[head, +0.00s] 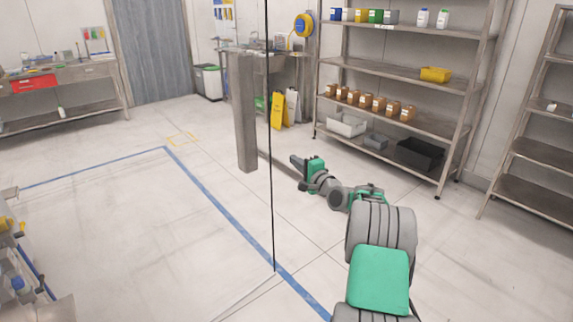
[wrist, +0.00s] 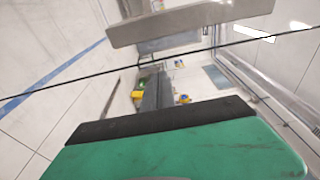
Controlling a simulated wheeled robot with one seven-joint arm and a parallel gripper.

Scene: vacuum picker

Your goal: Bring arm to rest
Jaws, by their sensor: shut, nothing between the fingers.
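My arm reaches from the lower right of the head view out over open floor, with green and grey links. My gripper (head: 296,161) is at its far end, small and dark, pointing to the upper left. It is shut and empty, and it touches nothing that I can make out.
A grey upright bar (head: 243,112) and a thin black line (head: 268,60) stand left of my gripper; the bar also shows in the wrist view (wrist: 185,24).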

